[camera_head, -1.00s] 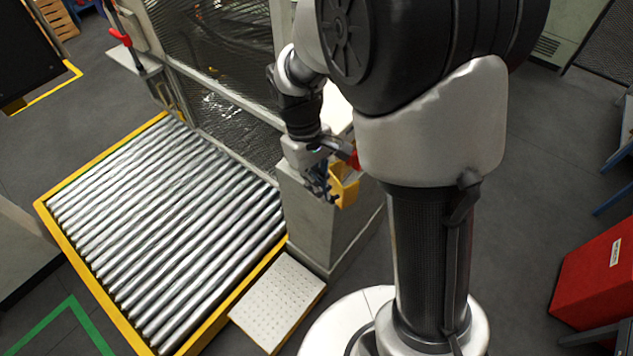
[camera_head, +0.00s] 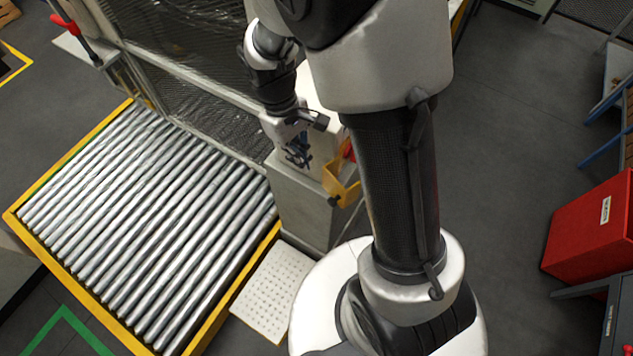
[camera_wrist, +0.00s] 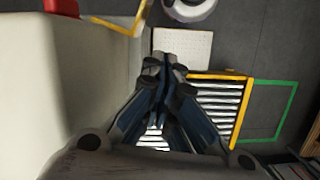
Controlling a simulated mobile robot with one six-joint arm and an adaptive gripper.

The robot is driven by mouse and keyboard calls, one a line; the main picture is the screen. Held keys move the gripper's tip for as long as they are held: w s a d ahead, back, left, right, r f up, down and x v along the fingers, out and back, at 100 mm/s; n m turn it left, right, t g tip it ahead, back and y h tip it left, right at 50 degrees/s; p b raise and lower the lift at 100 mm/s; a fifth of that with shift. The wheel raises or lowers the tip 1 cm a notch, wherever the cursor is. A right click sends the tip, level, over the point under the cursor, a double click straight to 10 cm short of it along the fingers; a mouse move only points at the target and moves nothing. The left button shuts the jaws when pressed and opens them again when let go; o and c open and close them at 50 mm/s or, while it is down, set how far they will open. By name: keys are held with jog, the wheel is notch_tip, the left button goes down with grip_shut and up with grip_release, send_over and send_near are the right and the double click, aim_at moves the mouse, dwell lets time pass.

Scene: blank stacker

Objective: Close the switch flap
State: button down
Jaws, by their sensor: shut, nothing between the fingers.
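The yellow switch flap (camera_head: 339,184) sits on the side of the pale cabinet, to the right of my gripper. It stands out from the cabinet and looks open, with a red part (camera_head: 348,151) just above it. My gripper (camera_head: 298,162) is shut and empty in front of the cabinet, apart from the flap. In the wrist view my closed fingertips (camera_wrist: 159,65) point away over the floor. A yellow edge of the flap (camera_wrist: 121,24) and the red part (camera_wrist: 62,6) show at the upper left there.
The pale cabinet (camera_head: 296,211) stands beside the roller conveyor (camera_head: 150,225) with its yellow frame. A perforated white step plate (camera_head: 272,291) lies at the cabinet's foot. A mesh guard (camera_head: 206,108) rises behind. A red bin (camera_head: 594,232) stands at the right, with open floor before it.

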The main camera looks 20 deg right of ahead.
aim_at(336, 187)
jog(key=s+d+f, duration=0.2)
jog(key=s+f, duration=0.2)
jog(key=f, duration=0.2)
jog(key=shift+s+d+f, duration=0.2)
jog(key=shift+s+f, duration=0.05)
jog(key=shift+s, duration=0.05)
jog(key=shift+s, duration=0.15)
